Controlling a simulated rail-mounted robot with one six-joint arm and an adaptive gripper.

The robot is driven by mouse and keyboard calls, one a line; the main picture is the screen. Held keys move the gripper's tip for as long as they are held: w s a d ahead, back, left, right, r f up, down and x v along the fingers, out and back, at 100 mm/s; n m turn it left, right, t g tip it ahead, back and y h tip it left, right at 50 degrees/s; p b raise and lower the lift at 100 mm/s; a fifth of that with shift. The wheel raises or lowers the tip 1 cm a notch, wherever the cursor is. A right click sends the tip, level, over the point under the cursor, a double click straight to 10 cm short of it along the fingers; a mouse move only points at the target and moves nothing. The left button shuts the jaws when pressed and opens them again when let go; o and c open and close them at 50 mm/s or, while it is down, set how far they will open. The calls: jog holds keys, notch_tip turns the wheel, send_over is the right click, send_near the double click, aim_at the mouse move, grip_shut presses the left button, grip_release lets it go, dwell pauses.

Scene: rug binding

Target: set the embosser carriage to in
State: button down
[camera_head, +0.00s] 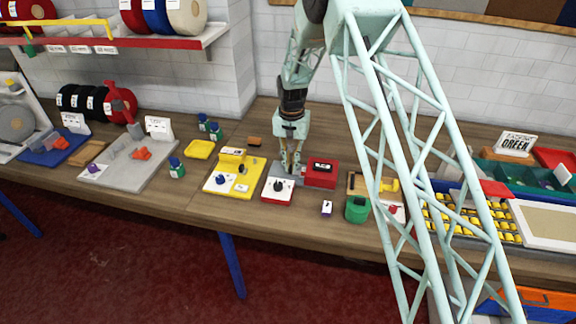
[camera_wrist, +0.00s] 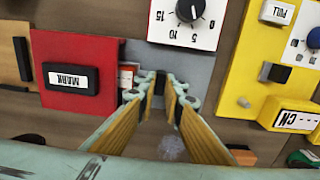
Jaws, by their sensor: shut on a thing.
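The embosser is a grey base (camera_wrist: 190,66) with a red block (camera_head: 321,173) and a white dial panel (camera_head: 270,194). In the wrist view the red block (camera_wrist: 75,50) has a black MARK plate, and the dial panel (camera_wrist: 180,30) has a black knob. My gripper (camera_head: 291,170) points down between block and dial. In the wrist view its fingertips (camera_wrist: 161,84) are close together over the grey base, shut on a small dark part, apparently the embosser carriage (camera_wrist: 160,78). The fingers mostly hide it. A small red-and-white piece (camera_wrist: 127,76) shows beside one finger.
Some bare bench lies in front of the embosser.

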jog(key=c, duration=2.7)
grip_release()
jog(key=shift+r, duration=0.2)
jog(key=shift+r, duration=5.8)
jog(key=shift+c, duration=0.6)
